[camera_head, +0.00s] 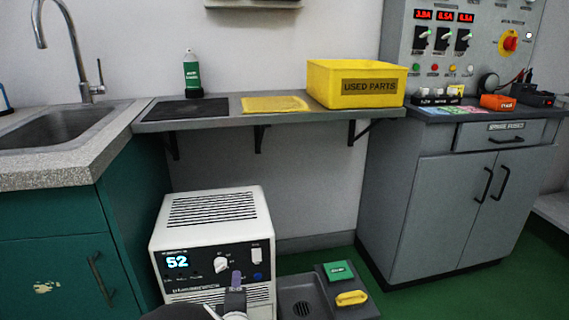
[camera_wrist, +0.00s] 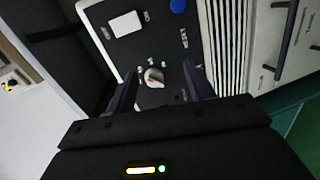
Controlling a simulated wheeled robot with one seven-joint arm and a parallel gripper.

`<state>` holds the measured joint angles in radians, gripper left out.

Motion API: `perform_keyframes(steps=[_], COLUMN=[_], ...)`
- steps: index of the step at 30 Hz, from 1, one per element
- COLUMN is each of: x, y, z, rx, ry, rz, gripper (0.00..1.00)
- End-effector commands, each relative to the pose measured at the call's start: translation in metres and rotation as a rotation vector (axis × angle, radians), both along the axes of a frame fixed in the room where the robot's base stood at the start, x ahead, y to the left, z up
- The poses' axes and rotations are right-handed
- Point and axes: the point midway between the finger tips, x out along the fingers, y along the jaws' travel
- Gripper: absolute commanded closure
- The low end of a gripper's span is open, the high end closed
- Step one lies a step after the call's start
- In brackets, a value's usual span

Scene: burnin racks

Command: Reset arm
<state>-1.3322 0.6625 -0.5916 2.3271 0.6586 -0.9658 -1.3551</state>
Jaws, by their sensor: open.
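My gripper (camera_wrist: 157,88) shows in the wrist view with its two dark fingers apart and nothing between them. The control panel of a white boxy unit (camera_wrist: 98,14) lies beyond the fingers, with a round silver knob (camera_wrist: 154,77) seen between them. In the head view, part of my arm and gripper (camera_head: 236,280) shows at the bottom, in front of the white unit (camera_head: 212,208). That unit has a lit display (camera_head: 177,262) reading 52. I cannot tell how far the fingertips are from the panel.
A shelf (camera_head: 220,119) holds a black mat, a yellow cloth (camera_head: 274,104), a green bottle (camera_head: 192,77) and a yellow USED PARTS bin (camera_head: 354,100). A teal sink cabinet (camera_head: 62,240) stands left, a grey cabinet (camera_head: 440,205) right. A dark tray (camera_head: 325,300) sits beside the unit.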

Motion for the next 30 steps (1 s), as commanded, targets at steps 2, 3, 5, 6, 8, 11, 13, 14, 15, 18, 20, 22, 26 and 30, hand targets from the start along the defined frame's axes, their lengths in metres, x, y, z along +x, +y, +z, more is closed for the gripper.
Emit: perform_keyframes(steps=[2, 3, 5, 6, 8, 11, 13, 14, 15, 18, 20, 22, 26, 30], x=[0.011, 0.012, 0.012, 0.010, 0.005, -0.008, -0.022, -0.029, -0.039, -0.070, -0.092, -0.118, -0.168, -0.207], y=[-0.027, -0.038, -0.055, -0.065, -0.081, -0.108, -0.129, -0.138, -0.150, -0.182, -0.202, -0.225, -0.260, -0.283], z=[0.008, 0.011, 0.018, 0.025, 0.036, 0.061, 0.079, 0.087, 0.098, 0.123, 0.135, 0.148, 0.161, 0.167], rx=[0.166, 0.249, 0.369, 0.445, 0.555, 0.716, 0.814, 0.851, 0.896, 0.992, 1.038, 1.082, 1.137, 1.169], ry=[0.152, 0.230, 0.337, 0.404, 0.494, 0.623, 0.699, 0.728, 0.763, 0.830, 0.857, 0.872, 0.867, 0.835], rz=[-0.075, -0.107, -0.153, -0.182, -0.224, -0.291, -0.341, -0.363, -0.394, -0.486, -0.553, -0.643, -0.823, -0.979], gripper=[0.47, 0.47, 0.47, 0.47, 0.47, 0.47, 0.47, 0.47, 0.47, 0.47, 0.47, 0.47, 0.47, 0.47])
